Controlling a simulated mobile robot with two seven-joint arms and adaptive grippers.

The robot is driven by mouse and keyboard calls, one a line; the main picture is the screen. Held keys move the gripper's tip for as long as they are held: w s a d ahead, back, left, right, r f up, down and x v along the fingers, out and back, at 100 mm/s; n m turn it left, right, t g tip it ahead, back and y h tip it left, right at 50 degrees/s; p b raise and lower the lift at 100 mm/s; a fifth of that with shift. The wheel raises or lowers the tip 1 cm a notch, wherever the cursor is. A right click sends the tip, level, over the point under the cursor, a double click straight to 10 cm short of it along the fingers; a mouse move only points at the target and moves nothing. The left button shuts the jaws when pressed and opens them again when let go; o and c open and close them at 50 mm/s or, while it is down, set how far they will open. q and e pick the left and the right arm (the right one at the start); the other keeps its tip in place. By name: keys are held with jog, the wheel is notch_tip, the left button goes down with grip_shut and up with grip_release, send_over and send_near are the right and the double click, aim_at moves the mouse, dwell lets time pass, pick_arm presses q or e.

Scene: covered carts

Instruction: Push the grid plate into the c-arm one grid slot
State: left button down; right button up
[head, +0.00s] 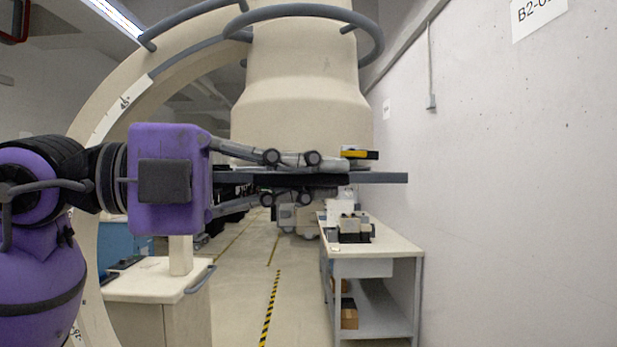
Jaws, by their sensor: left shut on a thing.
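The grid plate (385,178) is a thin, dark grey flat plate seen nearly edge-on, lying level in the middle of the head view. My left gripper (318,178) comes in from the left and is shut on it, one finger above and one below. The c-arm (112,88) is a large beige arc with a wide cylindrical head (303,90) above the plate. The plate is just under the head's lower edge. The grid slot cannot be made out, and whether the plate is in it cannot be told. My right gripper is out of view.
A small yellow and black part (360,154) shows just above the plate. A grey ring rail (372,28) circles the head. A white-topped bench (395,243) with equipment stands along the right wall. A pale cabinet (150,283) stands lower left. The floor between them is clear.

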pick_arm(q)
jog(key=shift+w+r+p, duration=0.1)
jog(key=shift+w+p, duration=0.25)
jog(key=shift+w, duration=9.05)
jog(key=shift+w, duration=0.35)
